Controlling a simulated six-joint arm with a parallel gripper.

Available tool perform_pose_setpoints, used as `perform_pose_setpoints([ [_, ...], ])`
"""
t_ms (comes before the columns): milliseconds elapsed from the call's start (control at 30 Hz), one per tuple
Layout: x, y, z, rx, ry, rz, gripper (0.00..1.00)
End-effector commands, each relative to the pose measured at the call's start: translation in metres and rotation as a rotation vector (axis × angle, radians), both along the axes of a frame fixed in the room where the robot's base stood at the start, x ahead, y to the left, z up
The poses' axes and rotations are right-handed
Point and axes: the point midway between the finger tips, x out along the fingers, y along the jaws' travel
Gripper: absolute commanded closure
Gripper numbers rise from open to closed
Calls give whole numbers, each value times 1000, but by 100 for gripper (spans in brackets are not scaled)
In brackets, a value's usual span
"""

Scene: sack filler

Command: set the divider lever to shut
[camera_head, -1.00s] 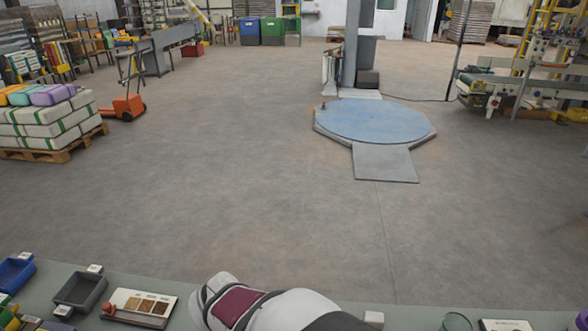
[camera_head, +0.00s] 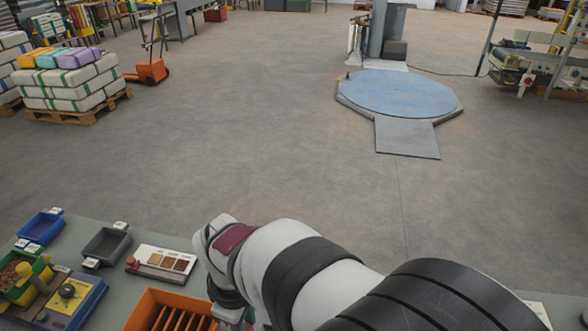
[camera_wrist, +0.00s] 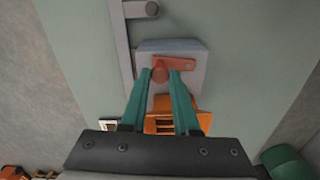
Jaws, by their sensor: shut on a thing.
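The divider lever (camera_wrist: 188,63) is a red-orange bar with a round knob at its left end, in the wrist view. It sits on a grey housing (camera_wrist: 172,47) and lies nearly level in the picture, running right from the knob. My gripper (camera_wrist: 160,73) has two teal fingers, shut on the knob end of the lever. An orange slotted part (camera_wrist: 159,124) shows below, between and behind the fingers. In the head view an orange slotted box (camera_head: 146,308) stands at the bottom edge. The lever is hidden there, and my arm covers the area right of the box.
Left on the bench are a blue tray (camera_head: 41,226), a dark grey tray (camera_head: 106,243), a sample card (camera_head: 165,260) and a blue-and-yellow device (camera_head: 75,292). In the wrist view a grey bar (camera_wrist: 122,45) stands left of the housing, and a green object (camera_wrist: 287,162) lies lower right.

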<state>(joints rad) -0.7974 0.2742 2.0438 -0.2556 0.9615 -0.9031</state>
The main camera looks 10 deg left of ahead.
Motion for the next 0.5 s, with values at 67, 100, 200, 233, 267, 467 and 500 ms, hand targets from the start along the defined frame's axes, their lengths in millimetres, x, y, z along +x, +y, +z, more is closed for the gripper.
perform_pose_setpoints([
  [67, 1, 2, 0, 1, -1, 37, 100],
  [100, 1, 3, 0, 1, -1, 55, 100],
  [200, 1, 4, 0, 1, -1, 91, 100],
  [233, 1, 5, 0, 1, -1, 99, 100],
  [267, 1, 5, 0, 1, -1, 106, 100],
  [467, 1, 7, 0, 1, -2, 136, 100],
  [500, 1, 7, 0, 2, -2, 139, 100],
])
